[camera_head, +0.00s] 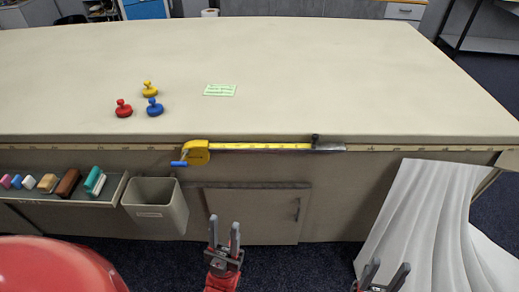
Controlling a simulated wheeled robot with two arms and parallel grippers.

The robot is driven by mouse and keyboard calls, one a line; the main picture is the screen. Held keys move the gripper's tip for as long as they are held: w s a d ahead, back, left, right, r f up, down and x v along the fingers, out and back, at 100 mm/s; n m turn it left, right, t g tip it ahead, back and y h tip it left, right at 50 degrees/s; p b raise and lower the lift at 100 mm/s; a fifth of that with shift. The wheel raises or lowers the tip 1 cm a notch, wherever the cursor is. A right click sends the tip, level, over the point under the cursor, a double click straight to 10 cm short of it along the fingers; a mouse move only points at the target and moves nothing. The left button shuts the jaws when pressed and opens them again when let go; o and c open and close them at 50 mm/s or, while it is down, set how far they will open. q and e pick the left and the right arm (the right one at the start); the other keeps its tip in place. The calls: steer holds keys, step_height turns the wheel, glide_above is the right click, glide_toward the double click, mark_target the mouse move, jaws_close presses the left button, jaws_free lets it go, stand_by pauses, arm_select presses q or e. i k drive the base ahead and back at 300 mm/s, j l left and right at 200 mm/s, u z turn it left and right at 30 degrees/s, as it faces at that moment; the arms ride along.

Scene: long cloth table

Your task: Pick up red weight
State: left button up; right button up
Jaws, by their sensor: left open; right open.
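The red weight (123,108) stands upright on the left part of the table top, with a round base and a knob. A blue weight (154,107) stands close to its right, and a yellow weight (150,89) stands behind the two. My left gripper (224,232) is open and empty, below the table edge in the picture and to the right of the red weight. My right gripper (385,272) is open and empty at the bottom edge of the view, far from the weights. Its lower part is cut off.
The long cloth table (330,70) is mostly bare. A green note (220,90) lies right of the weights. A yellow measuring tool (255,147) runs along the front edge. Below are a shelf with blocks (60,196), a grey bin (158,205) and hanging white cloth (425,220).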

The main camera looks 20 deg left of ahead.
mark_target(122, 111)
steer(key=u, duration=1.5)
steer(key=i+l+z, duration=0.1)
steer(key=i+z, duration=0.15)
steer(key=i, duration=0.1)
